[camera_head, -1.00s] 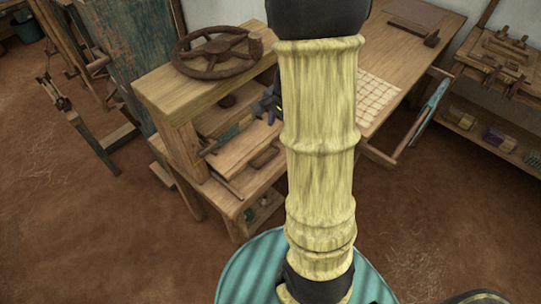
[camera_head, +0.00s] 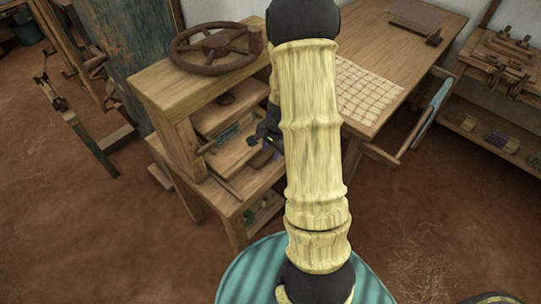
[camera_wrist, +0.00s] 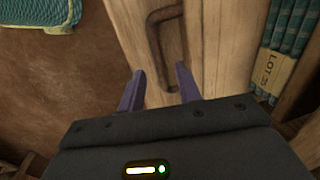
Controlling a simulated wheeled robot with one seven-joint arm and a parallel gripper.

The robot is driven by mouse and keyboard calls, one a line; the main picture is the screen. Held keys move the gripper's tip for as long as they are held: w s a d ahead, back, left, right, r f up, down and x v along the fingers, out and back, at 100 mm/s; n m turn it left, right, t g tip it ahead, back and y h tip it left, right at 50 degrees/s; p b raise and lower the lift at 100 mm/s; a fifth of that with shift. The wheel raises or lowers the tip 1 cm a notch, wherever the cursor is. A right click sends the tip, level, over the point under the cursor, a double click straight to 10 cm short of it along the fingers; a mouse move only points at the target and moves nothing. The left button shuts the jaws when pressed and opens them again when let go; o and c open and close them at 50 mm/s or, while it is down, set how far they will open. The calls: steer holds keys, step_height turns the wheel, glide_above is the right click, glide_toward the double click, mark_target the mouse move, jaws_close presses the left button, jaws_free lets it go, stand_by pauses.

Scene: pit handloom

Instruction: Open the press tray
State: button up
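The press is a wooden frame with a dark handwheel (camera_head: 216,48) on top, left of centre in the head view. Its pale wooden press tray (camera_head: 230,160) sits low in the frame. In the wrist view the tray (camera_wrist: 128,22) shows close up, with a dark bar handle (camera_wrist: 158,55) standing off it. My gripper (camera_wrist: 160,86) is open and empty, its two purple fingers pointing at the handle's near end, apart from it as far as I can tell. In the head view my gripper (camera_head: 268,138) is in front of the tray and hides the handle.
Teal folded cloth with a "LOT" tag (camera_wrist: 276,68) lies right of the tray in the wrist view. A wooden table (camera_head: 395,62) with a pale grid sheet (camera_head: 368,88) stands to the right. Brown floor (camera_head: 110,230) is clear at front left.

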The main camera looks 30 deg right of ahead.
steer(key=shift+w+a+f, duration=0.1)
steer(key=shift+f, duration=0.5)
steer(key=shift+w+a+f, duration=0.1)
steer(key=shift+f, duration=0.5)
steer(key=shift+d, duration=0.1)
jaws_close()
